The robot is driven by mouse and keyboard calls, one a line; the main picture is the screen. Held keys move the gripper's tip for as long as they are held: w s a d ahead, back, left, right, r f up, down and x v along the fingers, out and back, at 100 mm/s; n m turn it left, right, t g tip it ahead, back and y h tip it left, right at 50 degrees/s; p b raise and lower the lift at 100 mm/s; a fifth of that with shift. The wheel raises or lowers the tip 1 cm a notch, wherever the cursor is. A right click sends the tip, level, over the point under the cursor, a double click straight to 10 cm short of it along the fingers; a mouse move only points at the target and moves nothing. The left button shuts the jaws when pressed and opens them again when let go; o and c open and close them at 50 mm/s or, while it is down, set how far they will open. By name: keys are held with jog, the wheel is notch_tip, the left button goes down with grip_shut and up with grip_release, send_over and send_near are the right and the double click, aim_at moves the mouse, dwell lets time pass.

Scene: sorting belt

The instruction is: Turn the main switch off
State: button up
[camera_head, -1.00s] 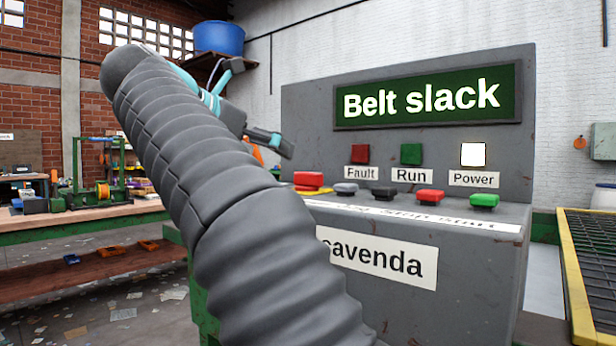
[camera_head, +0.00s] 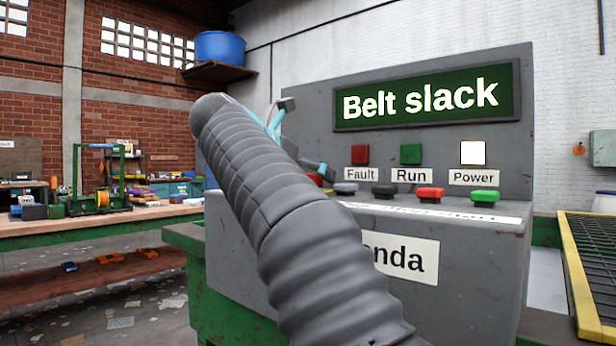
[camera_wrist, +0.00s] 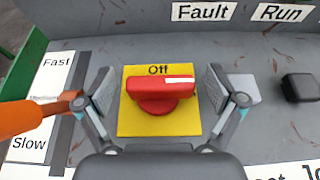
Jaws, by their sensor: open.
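The main switch is a red rotary handle (camera_wrist: 160,90) on a yellow plate (camera_wrist: 130,124) marked "Off" above it. In the wrist view its handle lies crosswise, with a white mark at its right end. My gripper (camera_wrist: 159,88) is open, one finger pad on each side of the handle. I cannot tell whether the pads touch it. In the head view my arm hides most of the switch, and only a bit of red (camera_head: 315,179) shows beside my gripper (camera_head: 322,172). The sign reads "Belt slack" (camera_head: 424,97), and the Power lamp (camera_head: 473,153) is lit white.
A grey button (camera_wrist: 240,88) sits close to the right finger, with a black button (camera_wrist: 300,87) beyond. An orange-handled lever (camera_wrist: 22,118) by the Fast/Slow scale is close on the left. Red (camera_head: 430,194) and green (camera_head: 485,196) buttons stand farther right.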

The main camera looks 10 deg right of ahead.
jog(key=c, duration=1.2)
jog(key=shift+o, duration=0.2)
jog(key=shift+n+t, duration=0.3)
jog(key=shift+d+n+t+y+b, duration=0.1)
jog(key=shift+n+t+y+b, duration=0.3)
jog(key=shift+n+t+y, duration=0.5)
jog(key=n+y, duration=0.1)
jog(key=n+t+y+p, duration=0.1)
jog(key=shift+d+r+n+y, duration=0.1)
jog(key=shift+r+n+y, duration=0.05)
jog(key=shift+n+y, duration=0.2)
jog(key=n+t+y+p, duration=0.1)
jog(key=n+y+p, duration=0.2)
jog(key=p, duration=0.1)
jog(key=shift+t+y, duration=0.35)
jog(key=shift+t, duration=0.05)
jog(key=shift+w+n, duration=0.1)
jog(key=shift+n, duration=0.15)
jog(key=shift+f+n+y+p, duration=0.2)
jog(key=shift+n+y+p, duration=0.1)
jog(key=shift+p, duration=0.1)
